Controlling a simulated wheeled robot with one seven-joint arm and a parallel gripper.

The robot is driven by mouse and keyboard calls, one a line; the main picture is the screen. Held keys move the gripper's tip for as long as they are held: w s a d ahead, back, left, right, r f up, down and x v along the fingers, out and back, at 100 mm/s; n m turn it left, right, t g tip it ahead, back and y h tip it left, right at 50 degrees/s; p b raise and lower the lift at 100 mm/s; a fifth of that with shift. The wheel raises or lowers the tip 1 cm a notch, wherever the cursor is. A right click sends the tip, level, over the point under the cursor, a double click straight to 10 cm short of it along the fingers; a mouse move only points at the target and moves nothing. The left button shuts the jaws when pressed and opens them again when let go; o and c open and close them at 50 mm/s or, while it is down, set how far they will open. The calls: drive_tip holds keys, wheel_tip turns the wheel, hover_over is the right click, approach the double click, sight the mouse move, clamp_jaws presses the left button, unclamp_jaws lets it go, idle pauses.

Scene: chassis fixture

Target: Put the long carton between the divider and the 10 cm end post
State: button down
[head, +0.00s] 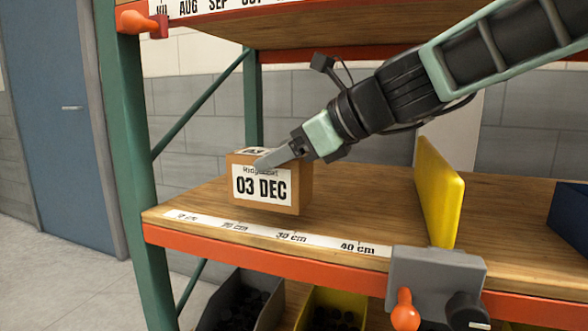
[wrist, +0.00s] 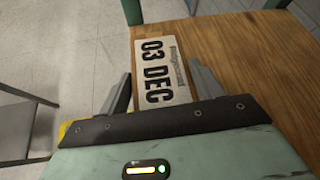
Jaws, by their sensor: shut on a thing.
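The carton (head: 306,190) is brown with a white label reading 03 DEC, and is at the left part of the wooden shelf. My gripper (head: 272,158) reaches in from the upper right and is shut on the carton near its top. In the wrist view the carton's label (wrist: 160,72) shows between the two fingers (wrist: 162,90). The carton looks upright; I cannot tell whether its base touches the shelf. The yellow divider (head: 440,192) stands upright to its right, clearly apart. The green post (head: 135,150) is at the shelf's left end; I see no 10 cm marking on it.
A scale strip (head: 265,232) runs along the shelf's orange front edge. A grey clamp (head: 436,277) with an orange knob sits below the divider. Bare shelf (head: 365,205) lies between carton and divider. A blue box (head: 570,212) stands far right. An upper shelf (head: 300,25) hangs above.

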drive_tip(key=w+f+b, duration=0.1)
drive_tip(key=w+d+f, duration=0.1)
drive_tip(key=w, duration=0.1)
drive_tip(key=w+f+b, duration=0.1)
drive_tip(key=shift+w+d+f+b, duration=0.25)
drive_tip(key=shift+w+d+b, duration=0.05)
drive_tip(key=shift+w+d, duration=0.1)
drive_tip(key=shift+c, duration=1.2)
unclamp_jaws()
drive_tip(key=p+v, duration=0.2)
drive_tip(key=v, duration=0.5)
drive_tip(key=shift+d, duration=0.2)
